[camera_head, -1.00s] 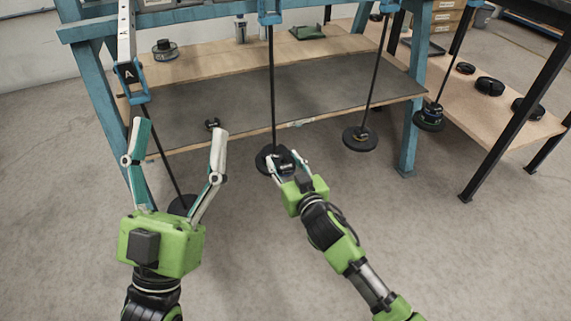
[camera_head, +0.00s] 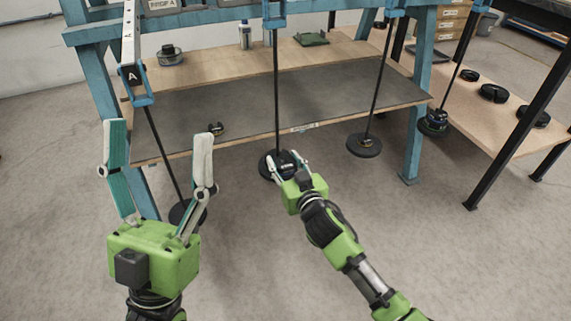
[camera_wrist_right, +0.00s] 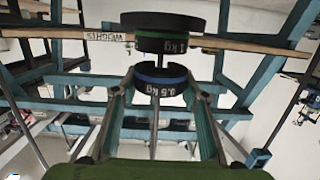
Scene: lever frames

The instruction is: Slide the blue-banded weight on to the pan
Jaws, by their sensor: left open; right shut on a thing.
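The blue-banded weight (camera_wrist_right: 160,80), marked 0.5 kg, sits between the fingers of my right gripper (camera_wrist_right: 160,88). In the head view my right gripper (camera_head: 287,162) is at the middle hanging rod (camera_head: 277,95), over the black pan (camera_head: 268,172). The right wrist view is upside down: the pan (camera_wrist_right: 162,20) shows at the top, with a green-banded 1 kg weight (camera_wrist_right: 160,44) against it. The rod passes at the blue-banded weight, and a narrow gap separates the two weights. My left gripper (camera_head: 158,138) is open and empty, in front of the left rod.
The left rod (camera_head: 163,150) ends in a partly hidden pan (camera_head: 187,212). Another rod with a pan (camera_head: 363,146) hangs to the right, then a weighted rod (camera_head: 433,123). Behind is a bench (camera_head: 320,90) in a blue frame; more discs (camera_head: 494,93) lie on the right shelf.

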